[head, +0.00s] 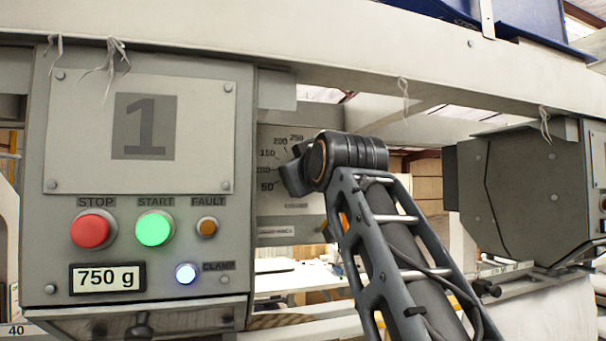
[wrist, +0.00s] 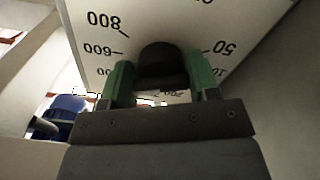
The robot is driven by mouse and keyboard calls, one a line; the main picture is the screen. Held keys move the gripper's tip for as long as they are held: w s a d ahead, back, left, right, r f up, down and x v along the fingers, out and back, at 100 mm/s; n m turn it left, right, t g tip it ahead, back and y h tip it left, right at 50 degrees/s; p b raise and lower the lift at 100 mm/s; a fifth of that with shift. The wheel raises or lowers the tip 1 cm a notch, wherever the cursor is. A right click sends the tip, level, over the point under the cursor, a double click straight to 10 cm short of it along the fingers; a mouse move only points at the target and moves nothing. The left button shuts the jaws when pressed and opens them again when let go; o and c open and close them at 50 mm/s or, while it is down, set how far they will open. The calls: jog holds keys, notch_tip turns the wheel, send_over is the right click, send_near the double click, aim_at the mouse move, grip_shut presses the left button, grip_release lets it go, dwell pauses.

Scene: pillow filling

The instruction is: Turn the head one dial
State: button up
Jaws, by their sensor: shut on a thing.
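The head one dial's dark round knob (wrist: 163,62) sits between the two green fingers of my gripper (wrist: 162,80) in the wrist view. The fingers are shut on its sides. The pale dial plate around it (wrist: 130,18) appears upside down, with 800 and 600 at left and 50 at right. In the head view, the dial plate (head: 275,213) shows marks from 50 to 250 beside the panel. My dark wrist covers the rest of its scale, and the knob and its pointer cannot be made out there.
The grey head one panel (head: 85,127) has a red STOP button (head: 92,230), a lit green START button (head: 154,229), an amber FAULT lamp (head: 207,226), a lit CLAMP lamp (head: 186,273) and a 750 g display (head: 107,278). Another grey box (head: 520,190) hangs right of my arm.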

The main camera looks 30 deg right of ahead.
jog(key=shift+n, duration=0.6)
jog(key=o, duration=0.9)
jog(key=b+v, duration=0.3)
jog(key=v, duration=1.1)
jog(key=shift+d, duration=0.15)
jog(key=shift+w, duration=0.1)
